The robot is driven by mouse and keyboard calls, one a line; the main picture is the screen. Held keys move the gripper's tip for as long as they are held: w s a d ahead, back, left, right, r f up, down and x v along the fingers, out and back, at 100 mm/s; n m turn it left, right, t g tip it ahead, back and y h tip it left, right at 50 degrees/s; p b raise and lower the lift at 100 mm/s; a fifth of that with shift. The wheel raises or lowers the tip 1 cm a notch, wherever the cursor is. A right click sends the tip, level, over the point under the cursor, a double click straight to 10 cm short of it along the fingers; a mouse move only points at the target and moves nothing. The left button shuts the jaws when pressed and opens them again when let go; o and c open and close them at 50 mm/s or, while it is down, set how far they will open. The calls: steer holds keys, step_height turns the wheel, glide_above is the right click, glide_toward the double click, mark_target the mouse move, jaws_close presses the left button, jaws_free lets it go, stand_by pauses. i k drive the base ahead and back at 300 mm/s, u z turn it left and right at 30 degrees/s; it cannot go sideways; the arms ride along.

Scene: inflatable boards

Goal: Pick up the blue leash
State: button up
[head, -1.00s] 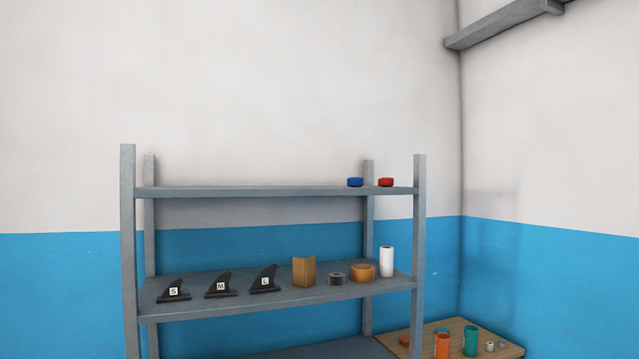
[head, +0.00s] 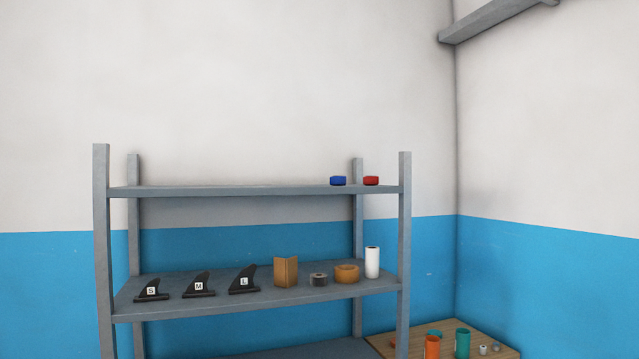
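A small blue coiled item (head: 338,181), which looks like the blue leash, lies on the top shelf (head: 240,191) of the grey rack, towards its right end. A similar red item (head: 371,181) lies just to its right, with a small gap between them. My gripper is not in view.
The middle shelf (head: 210,301) holds black fins marked S, M and L, a brown angled piece (head: 286,271), tape rolls and a white roll (head: 372,262). A wooden surface (head: 480,337) with orange and teal cups stands at lower right. Rack posts rise above the top shelf.

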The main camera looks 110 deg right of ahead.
mark_target(334, 181)
steer(key=k, duration=2.05)
steer(key=z, duration=1.7)
steer(key=i, duration=0.3)
steer(key=u, duration=0.6)
